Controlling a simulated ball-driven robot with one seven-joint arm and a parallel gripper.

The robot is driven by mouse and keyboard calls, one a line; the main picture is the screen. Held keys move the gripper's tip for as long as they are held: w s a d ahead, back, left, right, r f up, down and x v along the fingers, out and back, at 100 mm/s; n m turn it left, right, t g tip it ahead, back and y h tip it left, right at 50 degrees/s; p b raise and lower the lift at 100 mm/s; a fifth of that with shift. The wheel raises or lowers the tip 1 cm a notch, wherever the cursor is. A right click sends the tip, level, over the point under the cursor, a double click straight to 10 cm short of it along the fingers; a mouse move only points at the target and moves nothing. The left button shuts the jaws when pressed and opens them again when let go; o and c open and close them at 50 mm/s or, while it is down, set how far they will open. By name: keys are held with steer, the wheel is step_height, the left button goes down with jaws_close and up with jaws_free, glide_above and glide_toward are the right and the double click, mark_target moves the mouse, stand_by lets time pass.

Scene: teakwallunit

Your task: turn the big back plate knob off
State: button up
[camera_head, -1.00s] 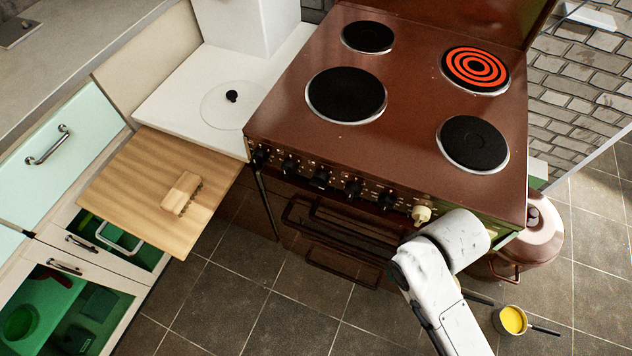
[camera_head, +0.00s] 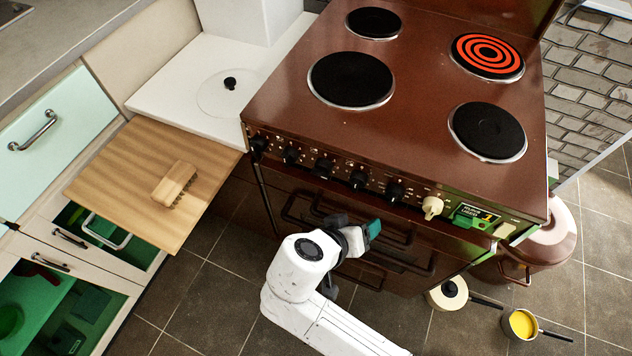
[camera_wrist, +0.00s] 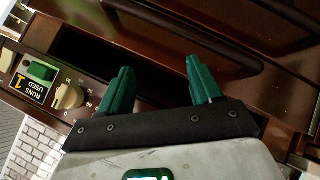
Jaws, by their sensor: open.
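The back right plate (camera_head: 487,56) of the brown stove glows in red rings; the other plates are dark. The stove's front panel carries a row of black knobs (camera_head: 358,179) and one cream knob (camera_head: 433,206) near the right. The cream knob also shows at the left of the wrist view (camera_wrist: 68,97), beside a green counter (camera_wrist: 40,72). I cannot tell from labels which knob belongs to the glowing plate. My gripper (camera_head: 372,229) is below the panel, in front of the oven handle, apart from the knobs. Its green fingers (camera_wrist: 160,88) are open with nothing between them.
A wooden board (camera_head: 125,180) with a brush (camera_head: 175,184) juts out left of the stove. A lidded pot (camera_head: 447,293) and a pan with yellow contents (camera_head: 520,324) stand on the floor at right. The oven handle (camera_head: 350,225) is close to my gripper.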

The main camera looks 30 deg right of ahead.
mark_target(318, 174)
steer(key=w+a+r+m+t+h+b, duration=0.1)
steer(key=w+a+r+m+t+h, duration=0.1)
steer(key=w+a+r+t+h, duration=0.3)
steer(key=w+a+r+m+t+h+b, duration=0.1)
steer(key=a+r+t+b, duration=0.1)
steer(key=a, duration=0.5)
steer(key=p+x, duration=0.1)
steer(key=x, duration=0.9)
steer(key=shift+d+f+p, duration=0.2)
steer(key=shift+d+p, duration=0.15)
steer(key=c, duration=1)
